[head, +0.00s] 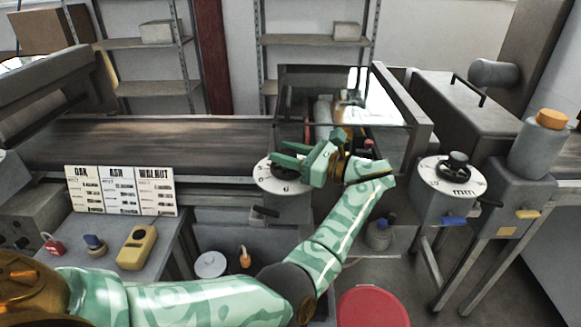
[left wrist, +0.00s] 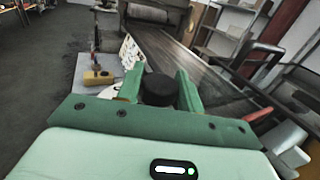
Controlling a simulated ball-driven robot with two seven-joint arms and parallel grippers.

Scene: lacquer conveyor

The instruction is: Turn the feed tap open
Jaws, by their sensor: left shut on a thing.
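My left gripper (head: 287,155) is at the left white dial (head: 270,183), in front of the conveyor. In the left wrist view its green fingers stand on both sides of a round black knob (left wrist: 160,89), and the gripper is shut on it. In the head view the fingers hide most of that knob. A small dark lever (head: 265,211) sits below this dial. No label shows which is the feed tap.
A framed glass box (head: 417,108) stands behind my left gripper. Cards (head: 122,190) stand on the left bench, with a yellow handset (head: 137,247) and a red padlock (head: 51,243). A red round top (head: 372,307) is below my forearm.

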